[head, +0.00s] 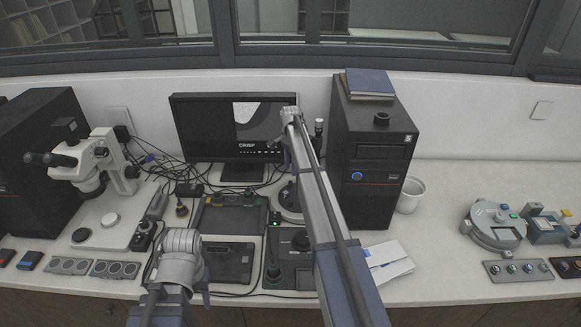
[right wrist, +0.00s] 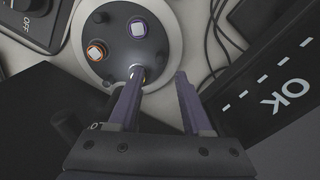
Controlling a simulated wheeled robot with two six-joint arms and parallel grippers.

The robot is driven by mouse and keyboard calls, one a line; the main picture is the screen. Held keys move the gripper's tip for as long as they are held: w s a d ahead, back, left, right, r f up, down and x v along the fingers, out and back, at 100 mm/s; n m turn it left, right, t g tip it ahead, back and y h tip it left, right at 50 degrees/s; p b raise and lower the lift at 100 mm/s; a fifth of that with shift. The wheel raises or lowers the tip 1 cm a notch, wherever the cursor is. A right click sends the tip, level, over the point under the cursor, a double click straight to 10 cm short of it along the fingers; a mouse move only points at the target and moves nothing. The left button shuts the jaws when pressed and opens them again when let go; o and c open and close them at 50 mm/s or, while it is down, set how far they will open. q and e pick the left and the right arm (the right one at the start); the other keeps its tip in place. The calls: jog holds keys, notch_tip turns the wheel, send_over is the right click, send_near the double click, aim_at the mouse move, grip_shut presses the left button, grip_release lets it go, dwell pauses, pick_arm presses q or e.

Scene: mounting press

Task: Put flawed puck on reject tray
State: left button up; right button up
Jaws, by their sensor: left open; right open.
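A round stage (right wrist: 150,50) with a dark disc fills the top of the right wrist view. On the disc sit an orange-rimmed puck (right wrist: 97,52) and a purple-rimmed puck (right wrist: 138,28). A yellowish piece (right wrist: 138,71) shows at the left fingertip, partly hidden by it. My right gripper (right wrist: 158,80) is open over the disc's edge, with nothing clearly between its fingers. In the head view it (head: 287,152) hangs above the stage (head: 289,212), mostly hidden by my arm. My left gripper (head: 204,292) is open, low at the front, largely hidden by its wrist. I cannot tell which puck is flawed or identify the reject tray.
A dark panel marked OK (right wrist: 278,90) lies beside the stage. A monitor (head: 215,125) stands behind and a black tower (head: 372,150) to the right.

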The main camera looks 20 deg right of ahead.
jog(key=shift+r, duration=0.6)
pick_arm(q)
jog(key=shift+r, duration=0.55)
pick_arm(e)
jog(key=shift+f, duration=0.1)
jog(key=shift+c, duration=0.2)
